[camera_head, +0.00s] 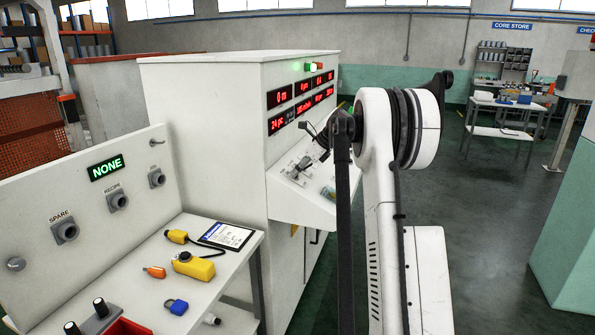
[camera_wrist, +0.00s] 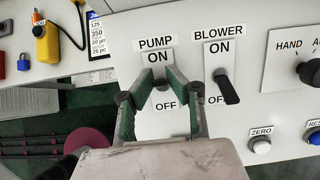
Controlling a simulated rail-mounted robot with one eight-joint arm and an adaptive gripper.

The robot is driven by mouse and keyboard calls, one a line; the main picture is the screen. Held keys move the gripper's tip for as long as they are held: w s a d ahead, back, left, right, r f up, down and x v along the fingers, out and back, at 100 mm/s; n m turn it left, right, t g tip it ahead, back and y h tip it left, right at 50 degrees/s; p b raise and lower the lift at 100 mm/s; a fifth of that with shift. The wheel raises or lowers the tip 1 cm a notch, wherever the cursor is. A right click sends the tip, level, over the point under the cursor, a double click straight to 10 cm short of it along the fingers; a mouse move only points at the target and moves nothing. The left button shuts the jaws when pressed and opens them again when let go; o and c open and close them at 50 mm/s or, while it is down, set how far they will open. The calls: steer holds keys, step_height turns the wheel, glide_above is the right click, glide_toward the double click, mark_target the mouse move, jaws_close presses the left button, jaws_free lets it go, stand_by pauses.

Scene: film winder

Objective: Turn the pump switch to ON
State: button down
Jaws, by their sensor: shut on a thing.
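The pump switch (camera_wrist: 162,84) is on a white plate under a PUMP label, with ON above it and OFF below it in the wrist view. My gripper (camera_wrist: 161,76) is shut on the switch, one finger on each side. The fingers hide most of the knob, so I cannot tell exactly which way it points. In the head view my gripper (camera_head: 308,160) reaches down to the sloping panel of the white cabinet, and my arm partly covers that panel.
The blower switch (camera_wrist: 227,87) is close to the right, its lever slanting down. Further right are the HAND selector (camera_wrist: 310,71) and the ZERO button (camera_wrist: 260,145).

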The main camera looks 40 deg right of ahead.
steer(key=c, duration=1.7)
jaws_free()
steer(key=v, duration=1.2)
